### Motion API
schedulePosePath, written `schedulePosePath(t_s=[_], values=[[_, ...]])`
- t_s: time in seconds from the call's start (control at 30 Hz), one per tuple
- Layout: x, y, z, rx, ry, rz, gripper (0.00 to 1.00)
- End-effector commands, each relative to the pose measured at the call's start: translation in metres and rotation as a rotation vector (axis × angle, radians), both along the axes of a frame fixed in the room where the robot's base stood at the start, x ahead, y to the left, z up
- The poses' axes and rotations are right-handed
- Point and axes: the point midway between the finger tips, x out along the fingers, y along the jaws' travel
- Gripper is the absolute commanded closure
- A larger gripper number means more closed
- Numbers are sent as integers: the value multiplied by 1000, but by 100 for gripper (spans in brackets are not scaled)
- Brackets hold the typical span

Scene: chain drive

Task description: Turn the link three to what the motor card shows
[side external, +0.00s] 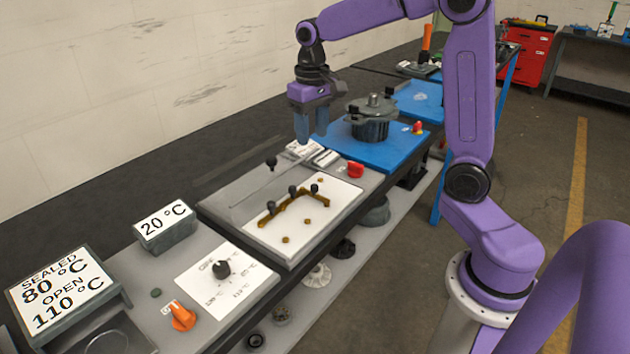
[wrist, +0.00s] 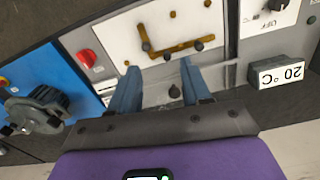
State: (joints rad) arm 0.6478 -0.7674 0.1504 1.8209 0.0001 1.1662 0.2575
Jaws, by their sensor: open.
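A brown jointed chain of links (side external: 284,208) with black knobs lies on a white board (side external: 262,245); it also shows in the wrist view (wrist: 178,49). I cannot tell which link is number three. Brown round marks (side external: 306,220) dot the board. White cards (side external: 312,151) lie at the board's far end, too small to read; I cannot tell which is the motor card. My gripper (side external: 311,132) is open and empty, raised above the board's far side. In the wrist view, its fingers (wrist: 161,68) stand apart, with a black lever knob (wrist: 174,91) seen between them.
A red knob (side external: 355,169) is beside the board. A dark pot (side external: 371,118) stands on a blue mat (side external: 400,152). Nearer are a black dial (side external: 221,269), an orange knob (side external: 181,316), a 20 °C sign (side external: 164,223) and a SEALED 80 °C, OPEN 110 °C sign (side external: 62,290).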

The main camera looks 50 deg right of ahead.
Motion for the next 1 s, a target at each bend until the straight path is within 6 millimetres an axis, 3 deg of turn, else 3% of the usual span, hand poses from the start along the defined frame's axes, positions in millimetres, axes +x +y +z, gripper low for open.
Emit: schedulePosePath(t_s=[0.1,0.2,0.47,1.0], values=[[16,-25,2,0,3,-104,52],[22,-37,3,0,4,-154,52],[25,-43,-11,0,8,-178,52],[24,-43,-109,-1,10,-177,52]])
